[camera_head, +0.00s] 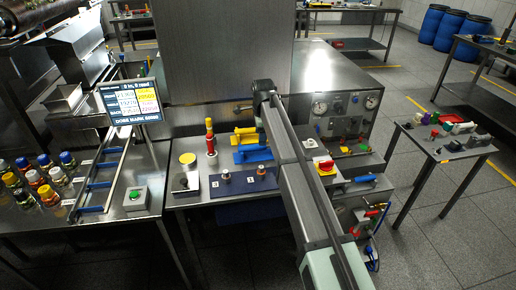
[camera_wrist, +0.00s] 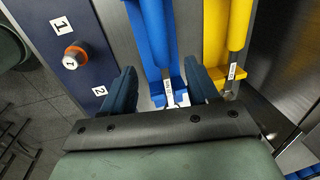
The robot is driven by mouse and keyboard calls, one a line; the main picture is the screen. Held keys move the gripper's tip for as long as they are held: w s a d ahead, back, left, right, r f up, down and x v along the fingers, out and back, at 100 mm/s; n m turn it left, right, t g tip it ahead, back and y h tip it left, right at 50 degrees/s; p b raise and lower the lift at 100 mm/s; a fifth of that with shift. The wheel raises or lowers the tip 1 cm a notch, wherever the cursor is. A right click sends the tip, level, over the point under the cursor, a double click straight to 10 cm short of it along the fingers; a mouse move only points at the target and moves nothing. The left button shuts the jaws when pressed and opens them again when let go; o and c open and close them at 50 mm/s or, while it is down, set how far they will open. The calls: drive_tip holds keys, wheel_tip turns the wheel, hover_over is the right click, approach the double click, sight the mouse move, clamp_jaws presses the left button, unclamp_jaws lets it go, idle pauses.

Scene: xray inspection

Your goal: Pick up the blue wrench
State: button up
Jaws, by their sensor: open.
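The blue wrench (camera_head: 252,154) lies on the metal table, just in front of a yellow tool (camera_head: 244,136) of like shape. In the wrist view the blue wrench (camera_wrist: 155,35) runs up the picture, with a small white label near its lower end. My gripper (camera_wrist: 163,82) is open. Its two dark fingers show on either side of the wrench's lower end, and nothing is gripped. I cannot tell how far the fingertips are above it. In the head view my arm hides most of the gripper.
The yellow tool (camera_wrist: 229,40) lies close to the right finger. A dark blue board (camera_head: 242,185) with numbered spots and small knobs is in front. A red-and-yellow bottle (camera_head: 210,138) stands to the left. A metal box with gauges (camera_head: 340,105) stands to the right.

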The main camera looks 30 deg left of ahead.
sight(267, 146)
drive_tip(key=shift+w+a+f, duration=0.1)
drive_tip(key=shift+a+f, duration=0.05)
drive_tip(key=shift+f, duration=0.85)
drive_tip(key=shift+w+a+f, duration=0.1)
drive_tip(key=shift+w+f, duration=0.05)
drive_tip(key=shift+f, duration=0.8)
drive_tip(key=shift+w+a+f, duration=0.1)
drive_tip(key=shift+a+f, duration=0.05)
drive_tip(key=shift+f, duration=0.85)
drive_tip(key=shift+c, duration=0.3)
clamp_jaws()
